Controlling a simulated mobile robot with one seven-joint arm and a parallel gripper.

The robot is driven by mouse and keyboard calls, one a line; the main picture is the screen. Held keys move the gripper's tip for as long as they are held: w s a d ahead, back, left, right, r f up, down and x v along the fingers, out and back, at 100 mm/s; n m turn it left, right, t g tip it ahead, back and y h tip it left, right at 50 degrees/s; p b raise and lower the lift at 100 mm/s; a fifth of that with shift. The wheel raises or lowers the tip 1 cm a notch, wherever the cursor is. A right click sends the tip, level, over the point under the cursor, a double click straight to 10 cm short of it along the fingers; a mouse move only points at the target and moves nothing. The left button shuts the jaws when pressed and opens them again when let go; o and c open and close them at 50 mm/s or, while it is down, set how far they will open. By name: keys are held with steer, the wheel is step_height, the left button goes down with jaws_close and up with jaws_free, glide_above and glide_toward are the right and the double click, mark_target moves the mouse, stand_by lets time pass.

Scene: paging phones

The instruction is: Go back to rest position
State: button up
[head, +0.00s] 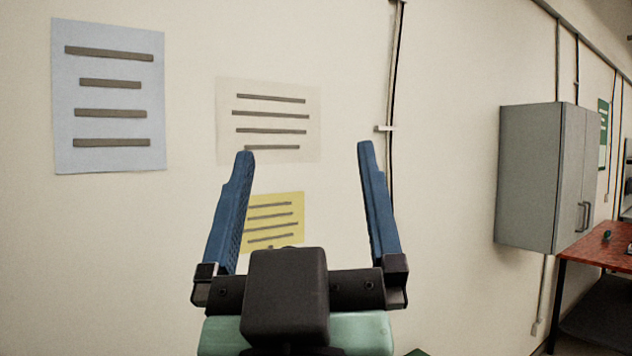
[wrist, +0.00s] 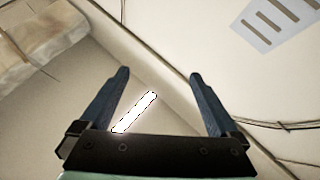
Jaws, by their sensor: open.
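My gripper (head: 305,155) is raised in front of a cream wall in the head view, with its two blue fingers pointing up and wide apart. It is open and nothing is between the fingers. In the wrist view my gripper (wrist: 156,78) also shows open and empty, with the ceiling and the upper wall behind it. No phone can be made out in either view.
Blue (head: 108,125), white (head: 268,155) and yellow (head: 285,208) sheets hang on the wall. A grey cabinet (head: 528,180) is mounted at the right, near a red-topped table (head: 590,248). A lit ceiling lamp (wrist: 135,112) shows in the wrist view.

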steer(key=shift+m+t, duration=0.6)
steer(key=shift+t, duration=0.2)
steer(key=s+r, duration=0.2)
steer(key=s, duration=0.1)
steer(key=shift+s+d+r, duration=0.3)
steer(key=shift+d+r, duration=0.05)
steer(key=shift+d, duration=0.05)
